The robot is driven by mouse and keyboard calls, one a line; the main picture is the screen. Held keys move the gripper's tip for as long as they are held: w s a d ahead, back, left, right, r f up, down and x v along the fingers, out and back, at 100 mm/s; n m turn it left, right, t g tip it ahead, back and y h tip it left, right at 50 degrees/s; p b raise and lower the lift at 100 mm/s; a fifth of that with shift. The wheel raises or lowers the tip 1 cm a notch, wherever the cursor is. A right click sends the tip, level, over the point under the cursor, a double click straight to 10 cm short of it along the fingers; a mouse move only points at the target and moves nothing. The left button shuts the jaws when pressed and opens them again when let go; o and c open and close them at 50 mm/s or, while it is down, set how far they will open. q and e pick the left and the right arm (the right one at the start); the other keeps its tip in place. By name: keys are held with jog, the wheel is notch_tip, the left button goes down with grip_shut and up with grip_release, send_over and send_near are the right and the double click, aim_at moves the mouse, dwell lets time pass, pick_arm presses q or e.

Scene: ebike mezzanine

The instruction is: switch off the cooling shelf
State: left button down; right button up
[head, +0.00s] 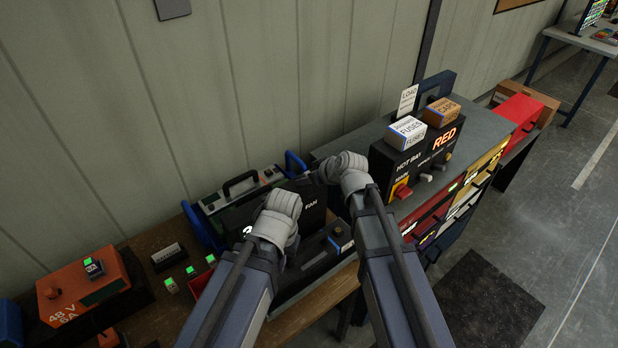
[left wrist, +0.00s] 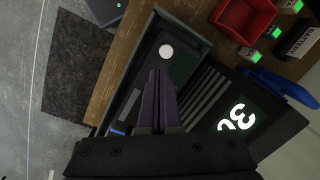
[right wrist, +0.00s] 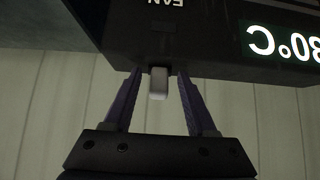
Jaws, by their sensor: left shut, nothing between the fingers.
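The black cooling shelf (head: 312,217) stands on the wooden bench, with a FAN label and a lit display partly hidden by my arms in the head view. In the right wrist view its dark face (right wrist: 205,28) shows the label and a 30°C display upside down. A small pale lever (right wrist: 158,83) sticks out at its edge by the label. My right gripper (right wrist: 159,74) is open, with one finger on each side of the lever; I cannot tell if they touch it. My left gripper (left wrist: 160,78) is shut and empty, over the shelf's lower front with a white round knob (left wrist: 166,50).
A HOT BAY unit (head: 412,160) with a red switch and boxes on top stands to the right. An orange 48 V supply (head: 80,287) and a red bin (left wrist: 243,18) sit on the bench at left. A dark mat (head: 485,295) lies on the floor.

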pick_arm(q)
notch_tip(320, 180, up, 6)
jog(key=p, duration=0.5)
jog(key=shift+f, duration=0.2)
pick_arm(e)
jog(key=v, duration=0.7)
jog(key=shift+s+d+r, duration=0.2)
jog(key=shift+s+r, duration=0.05)
